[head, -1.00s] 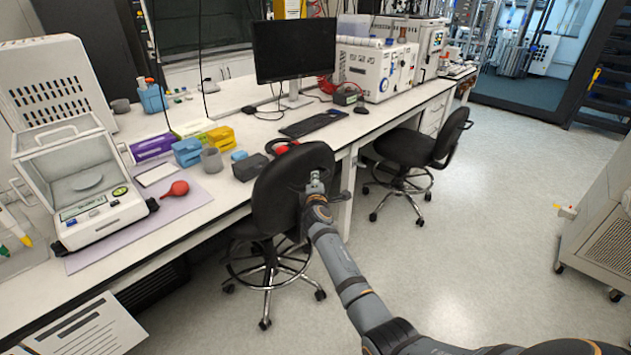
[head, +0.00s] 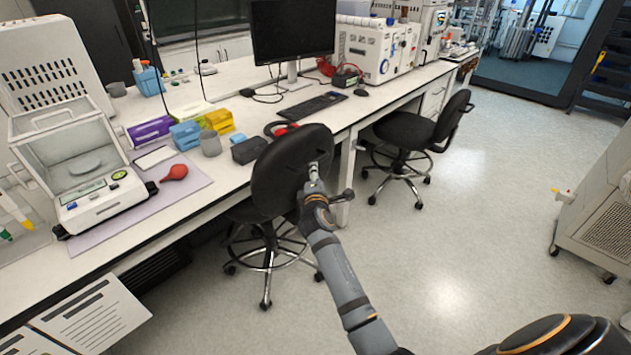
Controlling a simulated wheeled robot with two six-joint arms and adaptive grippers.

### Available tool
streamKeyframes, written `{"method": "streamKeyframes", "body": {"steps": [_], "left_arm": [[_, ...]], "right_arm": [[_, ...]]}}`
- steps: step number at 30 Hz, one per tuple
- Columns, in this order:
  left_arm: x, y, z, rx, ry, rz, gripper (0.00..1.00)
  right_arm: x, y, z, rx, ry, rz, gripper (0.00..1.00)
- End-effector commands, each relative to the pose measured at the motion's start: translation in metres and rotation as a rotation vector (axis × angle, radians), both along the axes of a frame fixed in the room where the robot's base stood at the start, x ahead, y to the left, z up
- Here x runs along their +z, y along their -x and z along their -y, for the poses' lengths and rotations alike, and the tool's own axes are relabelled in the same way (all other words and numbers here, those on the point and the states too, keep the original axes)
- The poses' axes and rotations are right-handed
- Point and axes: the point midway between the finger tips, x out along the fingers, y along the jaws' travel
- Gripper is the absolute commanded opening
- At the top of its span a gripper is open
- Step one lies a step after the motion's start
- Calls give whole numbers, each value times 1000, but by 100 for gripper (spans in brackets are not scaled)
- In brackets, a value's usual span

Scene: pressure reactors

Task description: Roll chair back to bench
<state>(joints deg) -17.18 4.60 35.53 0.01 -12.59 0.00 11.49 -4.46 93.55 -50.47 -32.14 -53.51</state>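The near black chair (head: 283,172) stands at the front edge of the white lab bench (head: 228,192), its seat partly under the bench top and its backrest toward me. Its wheeled base and foot ring (head: 266,242) are on the floor. My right gripper (head: 315,172) is at the rear of the backrest, near its right side, and appears to touch it. The fingers are too small and overlapped to tell whether they are open or shut. My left gripper is not in view.
A second black chair (head: 405,130) stands at the bench to the right. The bench holds a monitor (head: 292,32), a keyboard (head: 311,107), a balance (head: 87,170) and small boxes. A grey cabinet on casters (head: 598,215) stands at the right. The floor between is clear.

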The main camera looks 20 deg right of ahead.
Motion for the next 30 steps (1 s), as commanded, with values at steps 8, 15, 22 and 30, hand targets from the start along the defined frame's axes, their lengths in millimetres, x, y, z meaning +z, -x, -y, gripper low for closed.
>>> {"method": "streamKeyframes", "body": {"steps": [8, 15, 22, 30], "left_arm": [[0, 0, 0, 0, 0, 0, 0], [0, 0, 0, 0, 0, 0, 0], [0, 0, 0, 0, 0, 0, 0], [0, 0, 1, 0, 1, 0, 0]], "right_arm": [[5, 32, -14, -1, -2, 0, 39], [5, 33, -14, -1, 0, 0, 39], [5, 33, -14, 0, -1, -1, 39], [-130, 52, -31, 39, -235, -156, 39]]}}
